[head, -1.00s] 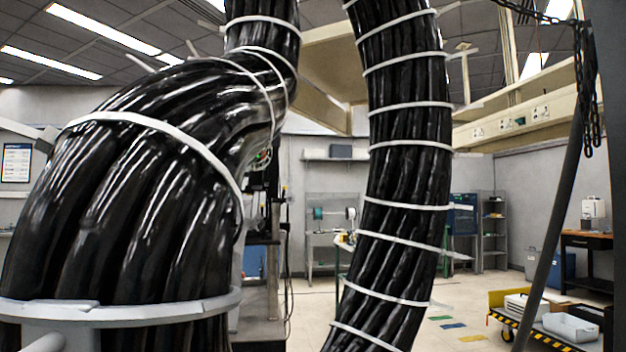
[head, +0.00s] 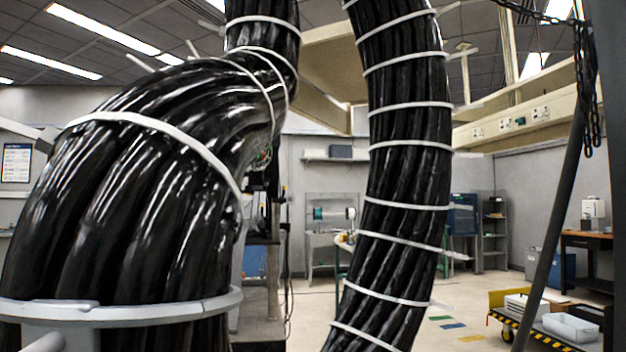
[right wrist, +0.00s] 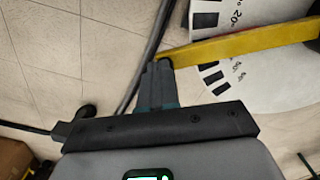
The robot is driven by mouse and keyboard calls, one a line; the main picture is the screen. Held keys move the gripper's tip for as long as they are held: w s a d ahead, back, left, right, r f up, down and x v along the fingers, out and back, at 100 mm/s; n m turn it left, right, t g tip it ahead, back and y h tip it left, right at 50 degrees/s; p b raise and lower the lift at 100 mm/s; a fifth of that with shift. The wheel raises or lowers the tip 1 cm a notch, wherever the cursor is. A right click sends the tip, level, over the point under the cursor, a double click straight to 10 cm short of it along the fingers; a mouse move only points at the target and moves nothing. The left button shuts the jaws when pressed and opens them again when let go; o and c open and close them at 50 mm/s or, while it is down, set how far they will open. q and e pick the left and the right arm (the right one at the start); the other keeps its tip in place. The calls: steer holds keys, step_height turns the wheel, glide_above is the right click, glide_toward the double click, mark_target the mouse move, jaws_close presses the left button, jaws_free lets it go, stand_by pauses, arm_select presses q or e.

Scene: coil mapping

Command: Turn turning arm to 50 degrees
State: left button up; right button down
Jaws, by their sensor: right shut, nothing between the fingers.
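The turning arm is a flat yellow bar (right wrist: 240,45) in the right wrist view. It lies across a white dial (right wrist: 275,85) with black marks and degree numbers. A "20°" label shows above the bar, and smaller, hard-to-read labels show below it. My right gripper (right wrist: 160,66) is shut and empty, its fingertips at the bar's left end. I cannot tell whether they touch it. I cannot make out the turning arm, the dial or either gripper in the head view, and my left gripper is out of view.
Two thick black cable bundles with white bands, one at left (head: 150,200) and one at centre (head: 408,180), block much of the head view. A yellow-edged cart (head: 530,325) with white bins stands at lower right. A chain (head: 588,90) hangs at right. Open floor shows between.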

steer(key=shift+w+d, duration=0.1)
steer(key=shift+d, duration=0.05)
steer(key=shift+w+d+p, duration=0.3)
steer(key=shift+w+d, duration=0.35)
steer(key=shift+d, duration=0.4)
steer(key=shift+w+d, duration=0.75)
steer(key=shift+d, duration=0.15)
steer(key=shift+w+p, duration=0.1)
steer(key=shift+p, duration=0.2)
steer(key=shift+w+d+p, duration=0.3)
steer(key=shift+w+d, duration=0.45)
steer(key=shift+d, duration=0.2)
steer(key=shift+w+d, duration=0.1)
